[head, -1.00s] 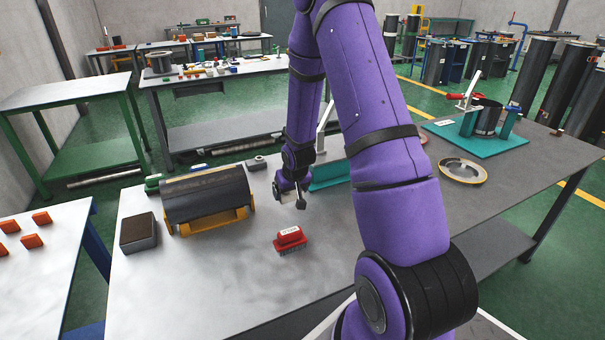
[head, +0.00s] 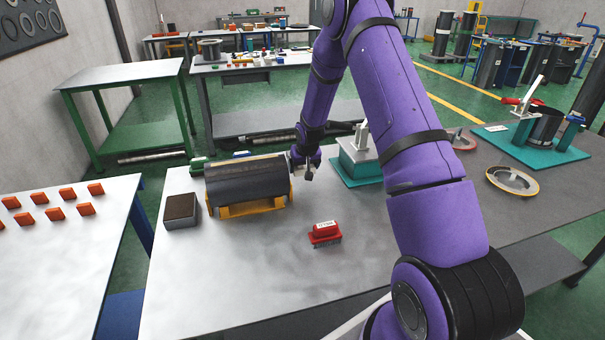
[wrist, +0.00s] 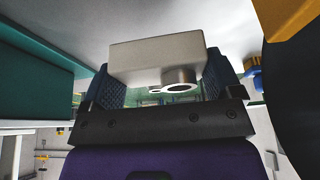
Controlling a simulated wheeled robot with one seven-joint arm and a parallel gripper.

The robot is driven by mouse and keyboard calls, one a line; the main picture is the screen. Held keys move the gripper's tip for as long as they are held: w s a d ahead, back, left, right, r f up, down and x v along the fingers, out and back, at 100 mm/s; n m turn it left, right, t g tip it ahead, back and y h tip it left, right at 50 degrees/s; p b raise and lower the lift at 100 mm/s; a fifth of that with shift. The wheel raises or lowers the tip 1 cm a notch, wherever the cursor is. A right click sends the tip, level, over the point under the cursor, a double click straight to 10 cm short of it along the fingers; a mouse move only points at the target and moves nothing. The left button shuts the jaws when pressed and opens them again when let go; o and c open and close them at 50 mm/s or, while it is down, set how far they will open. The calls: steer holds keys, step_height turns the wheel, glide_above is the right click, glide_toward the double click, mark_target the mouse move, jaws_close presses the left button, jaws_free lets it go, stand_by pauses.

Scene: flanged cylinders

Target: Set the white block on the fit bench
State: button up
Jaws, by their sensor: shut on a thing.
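My gripper (wrist: 165,95) is shut on the white block (wrist: 150,58), a pale block with a short round metal boss and ring beside it. In the head view my gripper (head: 307,170) is low over the bench with the grey-white top (head: 250,240), between a dark cylinder (head: 245,180) on a yellow cradle (head: 253,207) and a teal fixture (head: 360,160). The block is hard to make out there. No label shows which bench is the fit bench. I cannot tell whether the block touches the surface.
A red connector-like part (head: 324,234) and a dark-topped box (head: 181,210) stand on the bench. A flanged ring (head: 512,180) and a teal fixture plate (head: 535,150) lie to the right. A side table (head: 60,250) holds several orange blocks. The front of the bench is mostly clear.

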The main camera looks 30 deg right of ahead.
mark_target(302, 173)
steer(key=shift+w, duration=0.35)
steer(key=shift+f, duration=1.75)
steer(key=shift+f, duration=0.1)
steer(key=o, duration=1.4)
steer(key=shift+c, duration=0.2)
